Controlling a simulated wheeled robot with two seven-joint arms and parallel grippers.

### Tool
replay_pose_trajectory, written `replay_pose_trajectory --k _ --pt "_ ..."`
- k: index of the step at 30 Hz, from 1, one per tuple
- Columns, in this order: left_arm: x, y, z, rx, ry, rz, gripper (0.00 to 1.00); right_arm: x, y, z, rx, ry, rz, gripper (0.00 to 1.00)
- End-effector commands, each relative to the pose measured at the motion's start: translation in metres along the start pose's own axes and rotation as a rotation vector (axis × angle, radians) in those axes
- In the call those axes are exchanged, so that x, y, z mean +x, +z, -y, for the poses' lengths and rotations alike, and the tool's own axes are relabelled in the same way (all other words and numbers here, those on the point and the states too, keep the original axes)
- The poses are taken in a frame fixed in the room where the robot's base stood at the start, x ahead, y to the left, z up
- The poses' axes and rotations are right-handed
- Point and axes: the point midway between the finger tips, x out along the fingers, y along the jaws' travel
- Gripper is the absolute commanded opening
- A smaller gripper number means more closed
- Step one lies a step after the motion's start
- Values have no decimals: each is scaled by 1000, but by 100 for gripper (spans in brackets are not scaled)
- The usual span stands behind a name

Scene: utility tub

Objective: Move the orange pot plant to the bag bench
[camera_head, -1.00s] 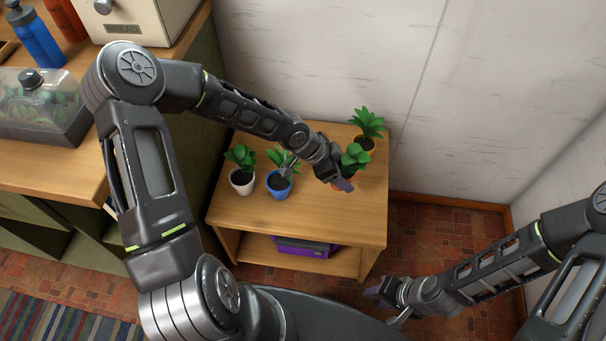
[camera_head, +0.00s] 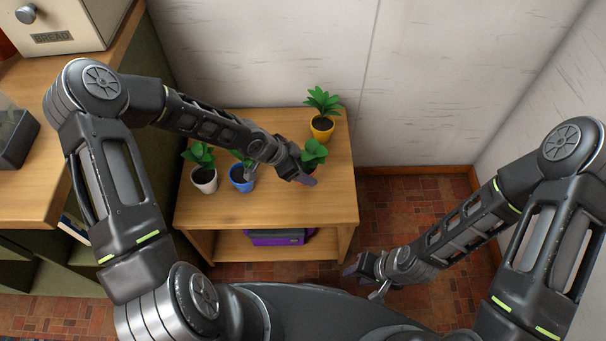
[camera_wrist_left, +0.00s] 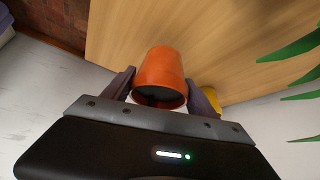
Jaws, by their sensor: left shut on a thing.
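The orange pot plant (camera_head: 314,151) is at the right part of a low wooden table. In the head view its leaves show, but its pot is mostly hidden by my left gripper (camera_head: 305,179). In the left wrist view the orange pot (camera_wrist_left: 160,72) sits between the two fingers of my left gripper (camera_wrist_left: 162,92), which is shut on it. I cannot tell whether the pot touches the table. My right gripper (camera_head: 366,280) is open and empty, low over the brick floor. I cannot make out a bag bench in these views.
The low wooden table (camera_head: 270,215) also bears a white pot plant (camera_head: 204,180), a blue pot plant (camera_head: 241,180) and a yellow pot plant (camera_head: 322,127). Purple items (camera_head: 275,237) lie on its lower shelf. A higher counter (camera_head: 50,165) stands left. Walls close the back and right.

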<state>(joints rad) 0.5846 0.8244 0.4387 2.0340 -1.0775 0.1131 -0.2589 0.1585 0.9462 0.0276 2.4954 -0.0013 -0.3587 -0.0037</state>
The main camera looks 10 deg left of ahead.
Motion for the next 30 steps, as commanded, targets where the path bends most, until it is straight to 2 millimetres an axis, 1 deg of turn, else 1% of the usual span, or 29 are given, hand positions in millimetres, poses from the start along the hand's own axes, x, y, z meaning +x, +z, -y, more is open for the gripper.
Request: replay_pose_trajectory --k 4,7,16,20,21,28,30 --pt "19 11 0 1 1 0 13 8 0 -3 0 0 0 36" --pt "28 18 0 1 1 0 13 11 0 -4 0 0 0 36" --pt "30 19 0 0 0 -1 13 11 0 -4 0 0 0 36" --pt "33 21 0 1 0 0 13 14 0 -6 0 0 0 36" --pt "32 21 0 0 0 1 70 13 0 -5 0 0 0 36" --pt "32 21 0 0 1 1 89 13 0 -5 0 0 0 36" --pt "32 21 0 0 1 1 89 13 0 -5 0 0 0 36"
